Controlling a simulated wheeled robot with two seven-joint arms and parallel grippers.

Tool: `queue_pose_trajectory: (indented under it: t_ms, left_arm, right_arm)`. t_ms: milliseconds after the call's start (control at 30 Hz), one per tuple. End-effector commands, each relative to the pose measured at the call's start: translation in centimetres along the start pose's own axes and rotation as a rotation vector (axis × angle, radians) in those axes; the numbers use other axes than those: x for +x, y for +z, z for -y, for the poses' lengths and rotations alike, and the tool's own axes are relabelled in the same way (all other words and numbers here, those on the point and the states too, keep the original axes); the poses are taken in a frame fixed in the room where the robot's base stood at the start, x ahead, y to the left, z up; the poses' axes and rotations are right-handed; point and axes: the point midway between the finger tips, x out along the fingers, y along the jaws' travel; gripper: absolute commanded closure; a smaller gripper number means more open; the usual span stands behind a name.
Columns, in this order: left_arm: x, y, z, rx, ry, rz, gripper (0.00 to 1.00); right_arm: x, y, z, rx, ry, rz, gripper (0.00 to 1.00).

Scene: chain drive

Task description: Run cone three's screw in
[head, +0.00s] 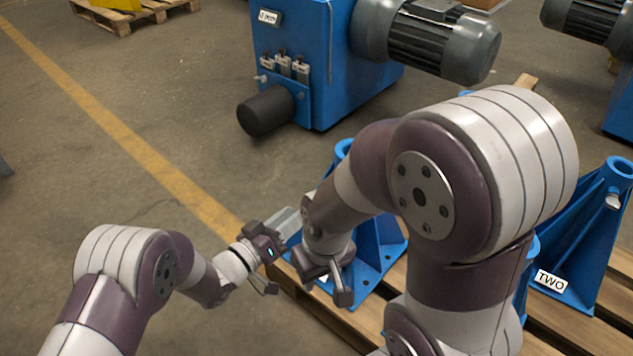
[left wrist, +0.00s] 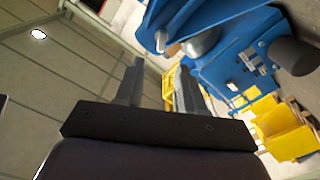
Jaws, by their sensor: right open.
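A blue cone-shaped stand (head: 385,258) stands on the pallet, mostly hidden behind my right arm; its number label is not readable. My left gripper (head: 278,232) is at the left of this stand. In the left wrist view its two fingers (left wrist: 157,85) are apart with nothing between them. A silver screw (left wrist: 170,48) sticks out of a blue part (left wrist: 155,20) beyond the fingers; I cannot tell which cone that is. My right gripper (head: 327,280) is open, pointing down in front of the hidden stand. Cone two (head: 590,235) stands at the right, with a silver screw (head: 613,201) near its top.
The wooden pallet (head: 545,330) carries the blue stands. A blue machine (head: 325,60) with a grey motor (head: 430,38) and a black cylinder (head: 265,110) stands behind.

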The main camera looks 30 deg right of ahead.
Motion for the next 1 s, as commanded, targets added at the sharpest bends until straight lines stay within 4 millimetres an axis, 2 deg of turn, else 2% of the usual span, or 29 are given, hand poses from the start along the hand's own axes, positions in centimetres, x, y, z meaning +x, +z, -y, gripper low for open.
queue_pose_trajectory:
  t_ms: [167, 300, 500, 667, 900, 967, 1000]
  left_arm:
    - [3.4, 0.8, 0.4, -0.001, 0.002, 0.0, 0.62]
    - [7.1, 0.9, 0.5, -0.001, 0.0, 0.0, 0.62]
    - [11.0, 0.6, 0.4, -0.002, -0.003, 0.001, 0.62]
    - [12.2, 0.2, 0.2, -0.003, -0.005, 0.002, 0.62]
    - [12.3, 0.1, 0.2, -0.003, -0.006, 0.002, 0.62]
    - [12.3, 0.1, 0.2, -0.003, -0.006, 0.002, 0.81]
    - [12.3, 0.1, 0.2, -0.003, -0.006, 0.002, 0.94]
  right_arm:
    - [2.6, 0.3, 0.0, 0.0, 0.0, 0.0, 0.57]
    - [4.7, 0.6, 0.0, 0.0, 0.0, 0.0, 0.57]
    - [6.5, 0.8, 0.0, 0.0, 0.0, 0.0, 0.57]
    - [6.9, 0.8, 0.0, 0.0, 0.0, 0.0, 0.57]
    - [6.8, 0.8, 0.0, 0.0, 0.0, 0.0, 0.57]
    - [6.8, 0.8, 0.0, 0.0, 0.0, 0.0, 0.57]
    - [6.8, 0.8, 0.0, 0.0, 0.0, 0.0, 0.57]
